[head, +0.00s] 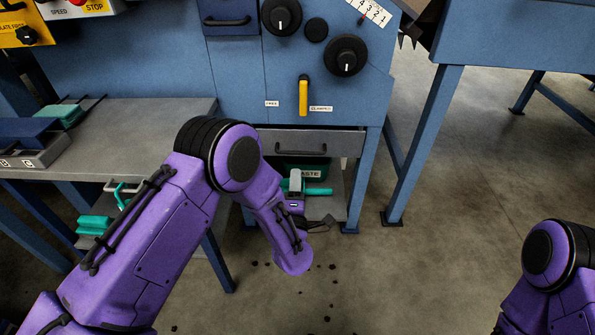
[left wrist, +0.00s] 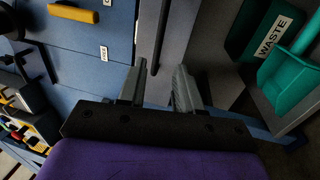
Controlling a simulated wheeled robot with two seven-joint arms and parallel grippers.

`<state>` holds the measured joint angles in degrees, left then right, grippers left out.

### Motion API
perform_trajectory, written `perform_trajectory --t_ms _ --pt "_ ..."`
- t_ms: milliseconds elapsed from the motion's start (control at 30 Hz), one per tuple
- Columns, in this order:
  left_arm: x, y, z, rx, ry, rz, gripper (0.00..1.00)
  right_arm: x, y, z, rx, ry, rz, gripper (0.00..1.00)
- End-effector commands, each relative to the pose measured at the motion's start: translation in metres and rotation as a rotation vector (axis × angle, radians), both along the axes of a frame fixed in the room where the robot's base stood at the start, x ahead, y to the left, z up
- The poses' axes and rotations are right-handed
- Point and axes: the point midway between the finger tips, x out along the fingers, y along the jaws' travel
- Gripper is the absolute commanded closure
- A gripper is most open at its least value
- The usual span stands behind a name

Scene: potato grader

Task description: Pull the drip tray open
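The drip tray (head: 345,144) is a grey drawer front with a dark bar handle (head: 301,152), low in the blue machine. It looks pushed in. In the left wrist view the picture is turned, so the tray front (left wrist: 181,45) stands upright with its dark handle (left wrist: 160,38). My left gripper (head: 296,179) is below the handle in the head view. In the left wrist view my left gripper (left wrist: 160,85) has its two grey fingers apart, with the handle's end showing between and beyond them. I see no contact. My right arm is at the lower right, its gripper out of frame.
A green waste bin (head: 308,171) and a teal scoop-like thing (head: 320,191) are under the tray. A yellow lever (head: 303,97) is above it. A grey bench (head: 150,130) stands left. The floor (head: 440,230) right of the machine is clear; dark bits lie in front.

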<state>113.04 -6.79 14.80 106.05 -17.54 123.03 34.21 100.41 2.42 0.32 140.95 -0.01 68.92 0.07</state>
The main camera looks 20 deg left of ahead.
Motion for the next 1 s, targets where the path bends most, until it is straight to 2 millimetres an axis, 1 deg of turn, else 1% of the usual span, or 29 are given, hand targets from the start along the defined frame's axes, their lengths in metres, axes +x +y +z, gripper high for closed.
perform_trajectory --t_ms 67,167,300,400,500,633,867,900,967,1000 --pt "0.009 0.002 0.003 -0.006 -0.009 0.002 0.66 0.000 0.000 -0.003 0.000 0.000 0.000 0.57" --pt "0.027 0.009 0.006 -0.006 -0.009 0.005 0.66 0.000 0.000 -0.007 0.001 0.001 -0.001 0.57" --pt "0.058 0.017 0.011 -0.005 -0.007 0.005 0.66 -0.001 0.001 -0.017 0.003 0.001 -0.002 0.57" --pt "0.076 0.023 0.015 -0.004 -0.005 0.005 0.66 -0.002 0.001 -0.022 0.004 0.002 -0.002 0.57" --pt "0.090 0.026 0.018 -0.003 -0.004 0.002 0.66 -0.002 0.002 -0.025 0.004 0.003 -0.002 0.57" --pt "0.097 0.028 0.021 -0.001 -0.002 0.001 0.66 -0.002 0.002 -0.026 0.005 0.004 -0.003 0.57" --pt "0.098 0.028 0.021 0.000 0.000 0.000 0.66 -0.002 0.002 -0.026 0.005 0.004 -0.003 0.57" --pt "0.098 0.028 0.021 0.000 0.000 0.000 0.79 -0.002 0.002 -0.026 0.005 0.004 -0.003 0.57" --pt "0.098 0.028 0.021 0.000 0.000 0.000 0.99 -0.002 0.002 -0.026 0.004 0.003 -0.003 0.57" --pt "0.098 0.028 0.021 0.000 0.000 0.000 1.00 -0.002 0.002 -0.026 0.004 0.003 -0.003 0.57"
